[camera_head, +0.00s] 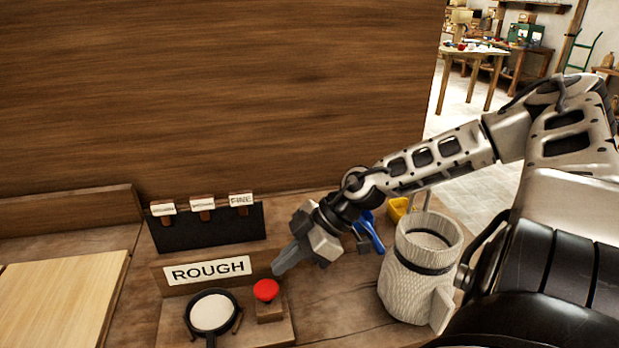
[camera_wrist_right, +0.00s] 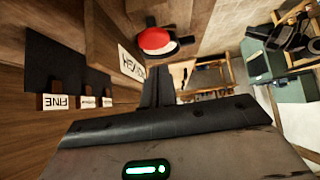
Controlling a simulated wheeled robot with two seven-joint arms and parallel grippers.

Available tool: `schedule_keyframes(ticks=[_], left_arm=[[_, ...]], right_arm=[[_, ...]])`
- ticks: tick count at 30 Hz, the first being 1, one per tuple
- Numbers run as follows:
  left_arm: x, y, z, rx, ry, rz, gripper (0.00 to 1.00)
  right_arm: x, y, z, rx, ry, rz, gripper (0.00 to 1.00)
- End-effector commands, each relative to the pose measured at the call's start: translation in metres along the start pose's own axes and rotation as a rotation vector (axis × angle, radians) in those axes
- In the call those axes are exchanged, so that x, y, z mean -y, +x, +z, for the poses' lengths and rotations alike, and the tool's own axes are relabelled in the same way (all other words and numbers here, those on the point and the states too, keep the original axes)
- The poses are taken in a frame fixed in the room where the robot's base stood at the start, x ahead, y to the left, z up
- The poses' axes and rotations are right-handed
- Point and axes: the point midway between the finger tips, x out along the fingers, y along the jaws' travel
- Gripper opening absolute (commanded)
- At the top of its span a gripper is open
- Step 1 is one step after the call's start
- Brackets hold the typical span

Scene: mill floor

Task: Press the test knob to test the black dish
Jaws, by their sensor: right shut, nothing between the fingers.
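The red test knob (camera_head: 266,289) sits on a small wooden block at the right of a wooden stand. It also shows near the top of the right wrist view (camera_wrist_right: 155,40). The black dish (camera_head: 235,302), round with pale contents and a dark handle, rests on the stand left of the knob, in front of a "ROUGH" sign (camera_head: 208,271). My right gripper (camera_head: 279,268) is shut and empty. Its tip points down-left, just above and right of the knob in the picture, apparently not touching it. My left gripper is out of view.
Behind the sign, a dark board (camera_head: 208,232) carries several label tags, one reading "FINE". A pale ribbed container (camera_head: 405,285) stands right, with a blue tool (camera_head: 370,232) and a yellow item (camera_head: 398,208) behind it. A light wooden board (camera_head: 60,300) lies left.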

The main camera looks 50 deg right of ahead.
Motion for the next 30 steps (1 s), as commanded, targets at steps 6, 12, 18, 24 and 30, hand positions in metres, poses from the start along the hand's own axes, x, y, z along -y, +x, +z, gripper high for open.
schedule_keyframes(ticks=[6,12,18,24,30], left_arm=[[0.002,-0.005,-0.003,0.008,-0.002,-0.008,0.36],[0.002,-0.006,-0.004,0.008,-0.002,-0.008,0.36],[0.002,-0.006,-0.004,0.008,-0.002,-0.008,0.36],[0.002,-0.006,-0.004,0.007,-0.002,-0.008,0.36],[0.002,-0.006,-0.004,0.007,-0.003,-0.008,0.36]], right_arm=[[-0.002,-0.037,-0.002,0.001,-0.005,0.006,0.00],[-0.002,-0.062,-0.002,-0.001,-0.003,0.005,0.00],[-0.001,-0.069,-0.002,-0.004,-0.002,0.003,0.00],[-0.001,-0.069,-0.002,-0.005,-0.001,0.002,0.00],[-0.001,-0.069,-0.002,-0.005,-0.001,0.002,0.00]])
